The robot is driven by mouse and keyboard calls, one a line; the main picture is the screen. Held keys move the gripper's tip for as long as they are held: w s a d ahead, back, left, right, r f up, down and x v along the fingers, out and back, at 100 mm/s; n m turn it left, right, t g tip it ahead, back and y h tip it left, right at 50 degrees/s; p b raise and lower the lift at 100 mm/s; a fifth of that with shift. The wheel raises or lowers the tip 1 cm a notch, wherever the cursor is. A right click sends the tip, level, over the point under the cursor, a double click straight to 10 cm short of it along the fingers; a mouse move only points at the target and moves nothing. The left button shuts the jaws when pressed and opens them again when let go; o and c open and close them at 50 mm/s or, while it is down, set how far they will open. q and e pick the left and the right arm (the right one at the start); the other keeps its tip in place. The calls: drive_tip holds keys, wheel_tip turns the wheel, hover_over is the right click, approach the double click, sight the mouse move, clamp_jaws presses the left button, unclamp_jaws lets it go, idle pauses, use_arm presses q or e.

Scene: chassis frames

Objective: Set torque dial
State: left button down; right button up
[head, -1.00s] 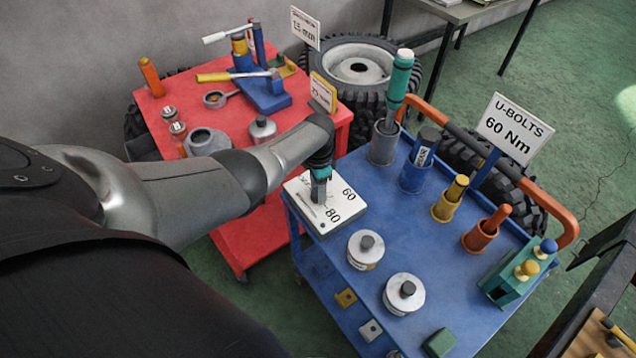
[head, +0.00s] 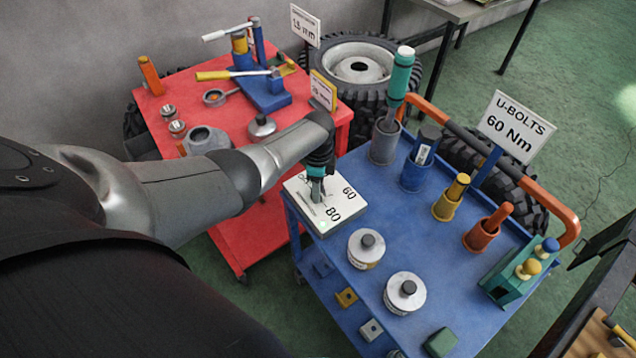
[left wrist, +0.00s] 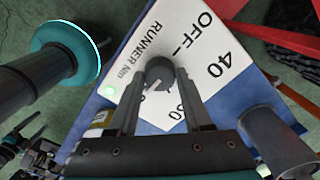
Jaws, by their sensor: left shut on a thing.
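The torque dial is a dark round knob (left wrist: 160,72) on a white plate (left wrist: 190,30) marked "RUNNER Nm", "OFF", "40" and a partly hidden 60. My left gripper (head: 317,190) reaches down onto this plate (head: 345,188) at the near left corner of the blue cart. In the left wrist view its two fingers (left wrist: 160,88) are shut on the knob, one on each side. The knob's white pointer slants toward the lower left between the fingers; the mark it meets is hidden. The "60" and "80" marks show in the head view. My right gripper is out of view.
A sign (head: 516,127) reads "U-BOLTS 60 Nm". The blue cart (head: 395,220) also holds a grey cup with a green-handled tool (head: 400,75), coloured holders and two white round canisters (head: 366,248). A red cart (head: 240,245) stands beside it under my left arm.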

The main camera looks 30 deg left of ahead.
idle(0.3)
use_arm(q)
drive_tip(key=shift+c, duration=1.7)
unclamp_jaws()
drive_tip(key=shift+r, duration=0.1)
wheel_tip(320, 180, up, 15)
drive_tip(key=p, duration=0.4)
drive_tip(key=shift+p, duration=0.4)
